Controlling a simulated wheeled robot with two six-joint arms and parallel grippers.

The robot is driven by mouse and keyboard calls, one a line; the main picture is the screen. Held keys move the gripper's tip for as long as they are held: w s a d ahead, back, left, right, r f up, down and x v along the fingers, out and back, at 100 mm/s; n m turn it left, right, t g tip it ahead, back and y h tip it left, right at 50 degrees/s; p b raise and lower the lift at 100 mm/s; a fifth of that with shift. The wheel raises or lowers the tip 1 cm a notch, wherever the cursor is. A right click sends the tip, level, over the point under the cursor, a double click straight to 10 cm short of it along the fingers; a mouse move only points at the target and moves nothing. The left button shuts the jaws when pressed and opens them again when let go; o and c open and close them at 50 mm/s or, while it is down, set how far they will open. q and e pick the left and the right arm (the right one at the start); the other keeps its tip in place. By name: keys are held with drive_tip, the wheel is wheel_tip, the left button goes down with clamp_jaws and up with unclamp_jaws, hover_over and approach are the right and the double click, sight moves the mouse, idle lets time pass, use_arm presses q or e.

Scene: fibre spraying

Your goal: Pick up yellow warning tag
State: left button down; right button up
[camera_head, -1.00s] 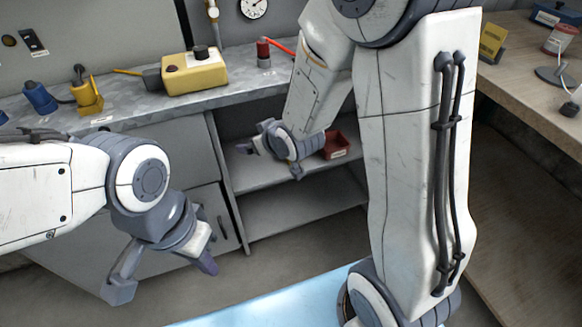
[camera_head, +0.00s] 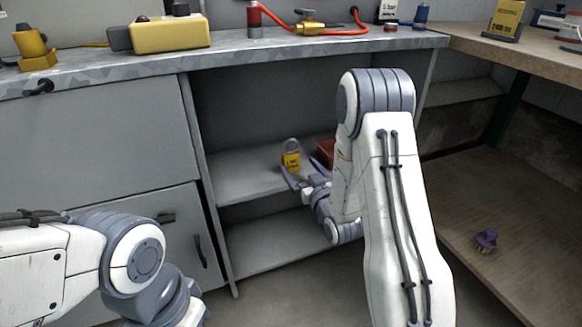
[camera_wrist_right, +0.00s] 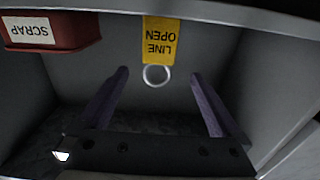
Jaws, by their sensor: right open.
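The yellow warning tag (camera_head: 291,160) is on the upper shelf inside the open grey cabinet, with a ring at its top. In the right wrist view the tag (camera_wrist_right: 160,42) appears upside down, reading "OPEN LINE", and its pale ring (camera_wrist_right: 157,75) lies between the fingertips in the picture. My right gripper (camera_head: 304,178) reaches into the cabinet close to the tag, open and empty. Its purple fingers (camera_wrist_right: 160,73) are spread on either side of the ring in view; I cannot tell if they touch it. My left gripper is outside the frame; only its arm shows.
A red scrap bin (camera_wrist_right: 45,33) stands on the shelf beside the tag; in the head view my right arm partly hides it (camera_head: 325,150). The cabinet's side walls and the bench top (camera_head: 110,72) bound the space. The lower shelf (camera_head: 265,247) looks clear.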

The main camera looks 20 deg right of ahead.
sight(292, 157)
drive_tip(key=w, duration=0.3)
drive_tip(key=shift+b, duration=0.3)
drive_tip(key=w, duration=0.1)
drive_tip(key=w+b, duration=0.1)
drive_tip(key=w, duration=0.1)
drive_tip(key=w+b, duration=0.1)
drive_tip(key=shift+w+f, duration=0.15)
drive_tip(key=shift+f, duration=0.2)
drive_tip(key=shift+w+r, duration=0.1)
drive_tip(key=shift+w, duration=0.3)
drive_tip(key=c, duration=1.5)
